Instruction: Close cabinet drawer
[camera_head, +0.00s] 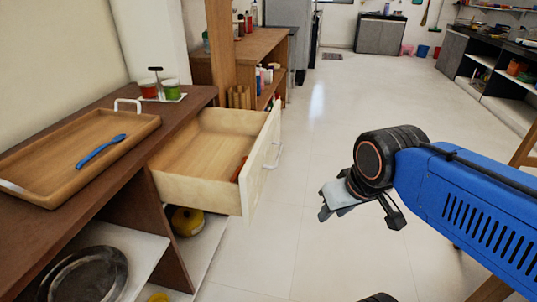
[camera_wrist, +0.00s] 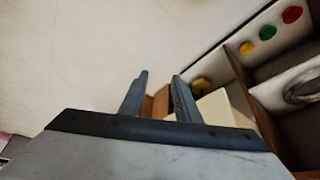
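The cabinet drawer (camera_head: 200,150) is pulled well out from under the brown counter in the head view. Its pale front panel (camera_head: 258,172) faces right and carries a light handle (camera_head: 277,156). A small reddish thing (camera_head: 240,169) lies inside the drawer, partly hidden by the front panel. My gripper (camera_head: 360,214) is to the right of the drawer front, apart from the handle. In the wrist view my gripper (camera_wrist: 159,80) has its two fingers spread with nothing held. Part of what looks like the drawer (camera_wrist: 222,108) shows beyond and right of the fingers.
A wooden tray (camera_head: 45,180) with a blue spoon (camera_head: 101,151) lies on the counter (camera_head: 125,167). A small caddy with red and green jars (camera_head: 171,89) stands behind it. A yellow pot (camera_head: 187,221) sits on the shelf below the drawer. The tiled floor (camera_head: 320,150) right of the drawer is clear.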

